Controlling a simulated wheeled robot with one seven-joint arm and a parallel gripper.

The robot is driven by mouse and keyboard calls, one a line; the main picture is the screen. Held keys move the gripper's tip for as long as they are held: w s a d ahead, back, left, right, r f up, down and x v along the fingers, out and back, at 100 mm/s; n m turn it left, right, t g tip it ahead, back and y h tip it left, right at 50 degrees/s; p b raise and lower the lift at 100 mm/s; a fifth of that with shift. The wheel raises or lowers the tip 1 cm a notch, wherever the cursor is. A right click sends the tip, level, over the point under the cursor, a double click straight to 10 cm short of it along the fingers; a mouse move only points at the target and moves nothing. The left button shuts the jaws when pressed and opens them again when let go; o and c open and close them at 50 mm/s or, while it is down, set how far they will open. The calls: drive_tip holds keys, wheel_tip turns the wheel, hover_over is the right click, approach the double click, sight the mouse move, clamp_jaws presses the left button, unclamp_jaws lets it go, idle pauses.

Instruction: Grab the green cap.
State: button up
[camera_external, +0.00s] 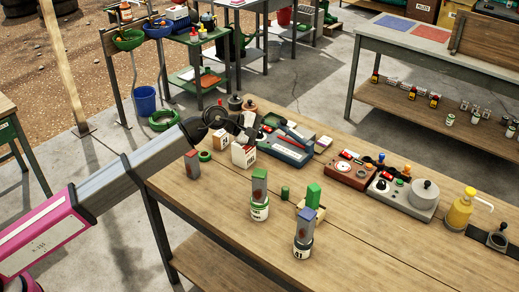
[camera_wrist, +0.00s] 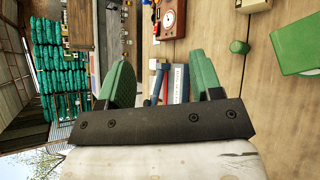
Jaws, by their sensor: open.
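A small dark green cap (camera_external: 285,193), a short cylinder, stands on the wooden workbench between two cans and a green block. It also shows in the wrist view (camera_wrist: 239,47), right of my fingers and outside the gap between them. My gripper (camera_external: 238,124) is over the far left part of the bench, up and left of the cap in the external view. In the wrist view my gripper (camera_wrist: 161,72) has its two green-padded fingers wide apart, with nothing held between them.
A bright green block (camera_external: 313,196) stands just right of the cap. Boxes and a blue-grey device (camera_external: 283,150) sit near my gripper. The front bench (camera_external: 365,255) is clear.

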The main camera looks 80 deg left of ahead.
drive_tip(key=n+h, duration=0.1)
drive_tip(key=n, duration=0.4)
drive_tip(key=n+h, duration=0.1)
drive_tip(key=n, duration=0.3)
approach(290, 198)
drive_tip(key=r, duration=0.3)
drive_tip(key=a+r, duration=0.1)
drive_tip(key=shift+s+r, duration=0.2)
drive_tip(key=shift+s, duration=0.05)
drive_tip(key=x, duration=0.5)
drive_tip(key=shift+d+x, duration=0.2)
drive_tip(key=shift+x, duration=1.25)
drive_tip(key=shift+d+x, duration=0.25)
drive_tip(key=shift+x, duration=1.2)
drive_tip(key=shift+s+f, duration=0.2)
drive_tip(key=c, duration=1)
